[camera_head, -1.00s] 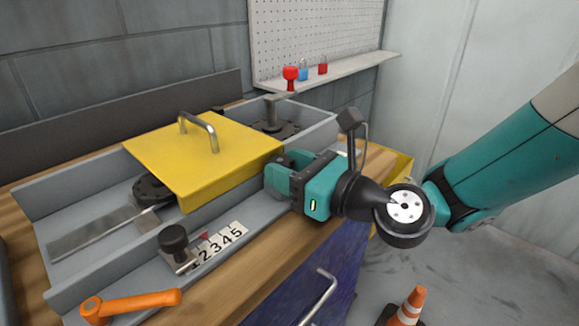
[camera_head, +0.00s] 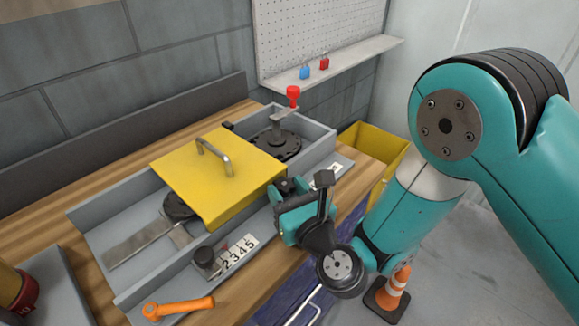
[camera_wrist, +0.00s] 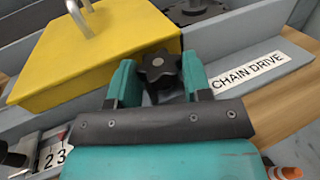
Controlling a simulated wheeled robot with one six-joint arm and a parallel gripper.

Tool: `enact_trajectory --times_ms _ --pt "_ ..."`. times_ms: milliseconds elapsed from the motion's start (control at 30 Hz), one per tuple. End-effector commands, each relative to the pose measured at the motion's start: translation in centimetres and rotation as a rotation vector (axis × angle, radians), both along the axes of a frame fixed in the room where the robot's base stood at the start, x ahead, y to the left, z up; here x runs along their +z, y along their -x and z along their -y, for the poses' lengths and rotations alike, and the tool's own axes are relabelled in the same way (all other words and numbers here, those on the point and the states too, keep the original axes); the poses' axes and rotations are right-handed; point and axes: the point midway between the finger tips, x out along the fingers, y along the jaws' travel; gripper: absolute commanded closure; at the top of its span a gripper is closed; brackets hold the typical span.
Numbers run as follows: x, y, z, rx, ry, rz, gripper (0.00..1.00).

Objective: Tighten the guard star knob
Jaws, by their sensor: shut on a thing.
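The black star knob (camera_wrist: 160,72) sits at the front edge of the yellow guard cover (camera_wrist: 100,50) in the wrist view. My gripper (camera_wrist: 158,80) has its two teal fingers on either side of the knob and is shut on it. In the head view the yellow guard (camera_head: 215,170) lies over the grey trough, with a metal handle on top. My gripper (camera_head: 288,190) reaches the guard's right front side there, and it mostly hides the knob.
A black knob (camera_head: 205,258) stands beside a number scale (camera_head: 238,252). An orange lever (camera_head: 178,308) lies at the front left. A red-topped handle (camera_head: 293,95) rises behind. A yellow bin (camera_head: 375,150) and a traffic cone (camera_head: 395,290) are at the right.

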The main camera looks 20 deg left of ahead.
Motion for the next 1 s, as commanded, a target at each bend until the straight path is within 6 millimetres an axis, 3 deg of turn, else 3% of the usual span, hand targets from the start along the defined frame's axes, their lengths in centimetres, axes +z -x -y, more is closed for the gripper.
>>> enact_trajectory --times_ms 33,900,933,1000 --pt "1.07 0.08 -0.16 -0.015 -0.002 0.002 0.79" --pt "0.14 0.34 0.01 -0.107 0.001 0.000 0.79" --pt "0.13 0.34 0.03 -0.107 0.001 0.000 0.48" --pt "0.11 0.34 0.03 -0.107 0.001 0.000 0.32"
